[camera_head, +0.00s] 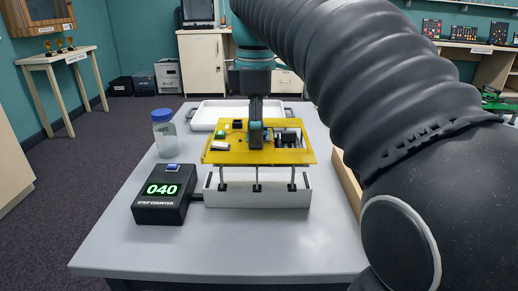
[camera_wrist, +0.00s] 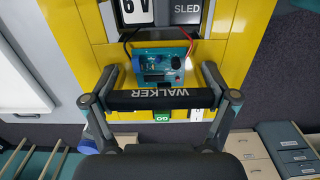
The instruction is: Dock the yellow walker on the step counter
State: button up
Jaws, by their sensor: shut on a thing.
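The yellow walker (camera_head: 300,157) is a flat yellow deck with thin legs below and small electronics on top. In the wrist view its yellow deck (camera_wrist: 255,35) fills the upper part, and a black handle bar (camera_wrist: 165,98) reads WALKER. My gripper (camera_wrist: 164,110) is shut on this bar; in the head view my gripper (camera_head: 257,130) is above the deck's middle. The step counter (camera_head: 163,203) is a black box showing 040, joined to a long white trough (camera_head: 258,200). The near legs overlap the trough in the picture; I cannot tell whether their feet touch it.
A lidded bottle (camera_head: 164,137) stands on the grey table (camera_head: 125,255) at the left. A white tray (camera_head: 207,118) lies at the back. A wooden-edged item (camera_head: 346,180) is partly hidden by my arm at the right. The table's front is clear.

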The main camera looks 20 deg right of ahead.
jog(key=shift+f+b, duration=1.2)
jog(key=shift+f, duration=0.7)
jog(key=shift+f, duration=0.6)
jog(key=o, duration=1.1)
notch_tip(320, 180, up, 13)
jog(key=shift+r+p, duration=0.1)
jog(key=shift+p, duration=1.15)
jog(key=shift+s, duration=0.1)
